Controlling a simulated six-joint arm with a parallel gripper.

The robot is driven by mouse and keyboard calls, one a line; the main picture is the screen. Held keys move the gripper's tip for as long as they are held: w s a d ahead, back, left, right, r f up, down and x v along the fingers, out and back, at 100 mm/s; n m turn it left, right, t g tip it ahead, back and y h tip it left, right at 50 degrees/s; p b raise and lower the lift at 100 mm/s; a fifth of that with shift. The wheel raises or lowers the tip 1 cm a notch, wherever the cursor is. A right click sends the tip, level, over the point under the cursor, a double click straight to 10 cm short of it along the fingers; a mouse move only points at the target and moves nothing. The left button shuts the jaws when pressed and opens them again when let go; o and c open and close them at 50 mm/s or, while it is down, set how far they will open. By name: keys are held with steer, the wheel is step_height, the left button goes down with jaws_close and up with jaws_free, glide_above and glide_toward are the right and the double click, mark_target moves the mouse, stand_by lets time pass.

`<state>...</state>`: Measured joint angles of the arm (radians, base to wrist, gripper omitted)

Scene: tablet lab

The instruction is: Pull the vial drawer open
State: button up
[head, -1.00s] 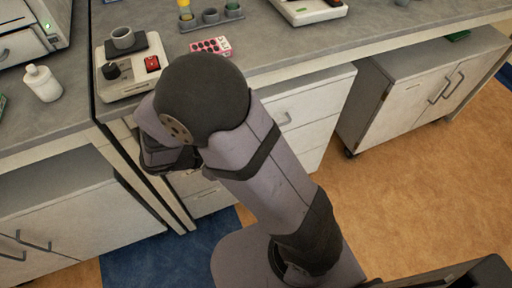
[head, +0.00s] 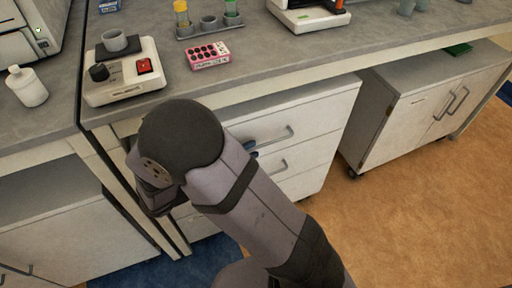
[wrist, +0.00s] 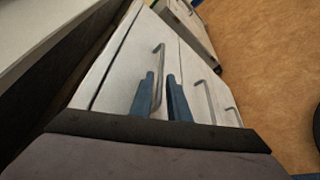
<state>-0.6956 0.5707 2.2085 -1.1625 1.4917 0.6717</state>
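The white drawer unit under the bench has several drawers, each with a grey bar handle. I see no label telling which is the vial drawer. The top drawer (head: 315,112) looks shut. Its handle (wrist: 160,60) runs between the two blue fingers of my gripper (wrist: 162,98) in the wrist view. The fingers are apart, with a gap beside the handle; I cannot tell whether either touches it. In the head view a blue fingertip of my gripper (head: 250,146) shows by the top handle's left end; my arm hides the rest.
Lower drawer handles (wrist: 207,102) are close to the right finger in the wrist view. A wheeled cabinet (head: 425,105) stands to the right. The orange floor in front is clear.

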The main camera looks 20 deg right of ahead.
mark_target(254, 149)
steer(key=shift+x, duration=1.7)
steer(key=shift+c, duration=0.2)
jaws_close()
steer(key=shift+s, duration=0.1)
